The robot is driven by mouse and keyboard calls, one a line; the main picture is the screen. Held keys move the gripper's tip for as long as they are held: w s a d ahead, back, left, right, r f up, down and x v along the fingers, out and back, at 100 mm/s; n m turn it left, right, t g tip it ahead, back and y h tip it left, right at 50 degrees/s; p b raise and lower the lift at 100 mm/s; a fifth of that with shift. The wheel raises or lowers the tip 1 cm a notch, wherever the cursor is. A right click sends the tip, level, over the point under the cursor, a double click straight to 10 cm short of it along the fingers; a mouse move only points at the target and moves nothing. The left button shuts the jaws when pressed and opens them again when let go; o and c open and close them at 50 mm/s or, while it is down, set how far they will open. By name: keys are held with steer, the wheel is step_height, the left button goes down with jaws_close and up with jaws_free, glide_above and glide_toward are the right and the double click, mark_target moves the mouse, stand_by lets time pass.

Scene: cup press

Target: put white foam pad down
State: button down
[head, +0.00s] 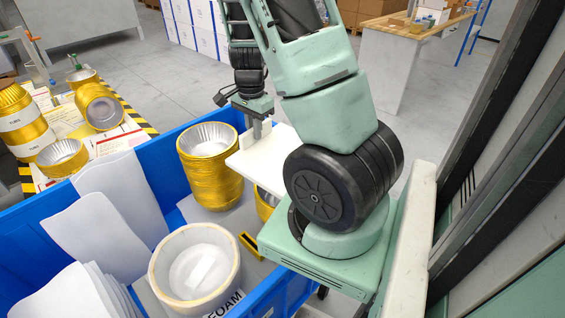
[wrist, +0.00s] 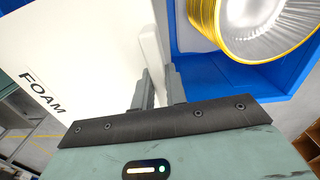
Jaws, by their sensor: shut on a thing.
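My gripper (head: 262,128) is shut on the edge of the white foam pad (head: 268,160). The pad sticks out flat toward the camera, beside the tall stack of gold cups (head: 211,168), and my arm hides its right part. In the wrist view my gripper (wrist: 157,88) has its fingers on the pad (wrist: 85,50), whose broad face fills the upper left and bears the word FOAM. The pad appears held up near the far right side of the blue bin (head: 155,165). I cannot tell its exact height.
The bin also holds a thick cream ring (head: 195,268), white sheets (head: 120,200) and another gold cup (head: 265,203) partly hidden by the pad. A table at left bears gold cups (head: 100,106) and papers. A wooden-topped bench (head: 410,28) stands behind. Dark posts rise at right.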

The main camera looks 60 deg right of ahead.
steer(key=shift+a+f+b, duration=0.1)
steer(key=shift+f+b, duration=0.25)
steer(key=shift+f, duration=3.65)
steer(key=c, duration=1.4)
jaws_free()
steer(key=shift+c, duration=0.2)
